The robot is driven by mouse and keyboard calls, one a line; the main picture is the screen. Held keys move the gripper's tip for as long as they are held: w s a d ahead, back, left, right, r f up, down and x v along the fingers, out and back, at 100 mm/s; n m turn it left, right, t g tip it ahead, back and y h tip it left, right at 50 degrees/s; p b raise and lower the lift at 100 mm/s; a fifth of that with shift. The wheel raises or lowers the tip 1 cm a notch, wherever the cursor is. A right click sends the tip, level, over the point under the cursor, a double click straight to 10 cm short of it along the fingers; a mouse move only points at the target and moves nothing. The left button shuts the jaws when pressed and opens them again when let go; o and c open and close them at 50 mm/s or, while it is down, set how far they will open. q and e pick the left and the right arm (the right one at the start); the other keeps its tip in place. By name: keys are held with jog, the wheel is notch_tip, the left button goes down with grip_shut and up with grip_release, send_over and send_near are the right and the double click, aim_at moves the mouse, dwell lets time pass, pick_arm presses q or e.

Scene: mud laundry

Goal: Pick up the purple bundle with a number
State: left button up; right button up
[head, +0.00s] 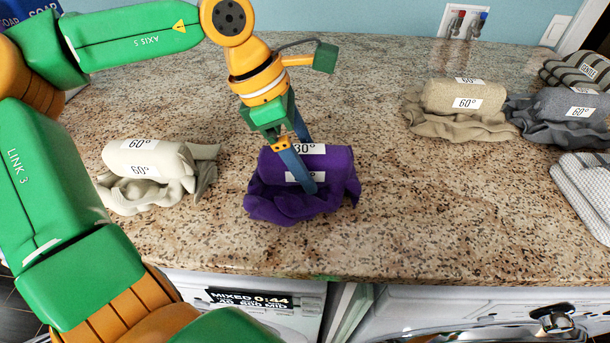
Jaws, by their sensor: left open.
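The purple bundle (338,172) lies near the middle of the granite counter, a rolled cloth on a rumpled base. It has white number labels, and the upper one reads "30°" or similar, partly hidden by a finger. My left gripper (306,168) points down at the bundle with its blue fingers apart. One finger crosses the bundle's front and the other is behind it or over its top. I cannot tell whether the fingers touch the cloth. My right gripper is not in view.
A cream bundle (150,160) marked 60° lies at left. A beige bundle (462,97) and a grey-blue bundle (568,104) lie at right, near a striped cloth (578,70) and a white checked cloth (590,190). Washing machines (240,300) stand below the counter's front edge. The counter right of the purple bundle is clear.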

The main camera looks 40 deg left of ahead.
pick_arm(q)
jog(key=shift+s+r, duration=0.1)
grip_shut()
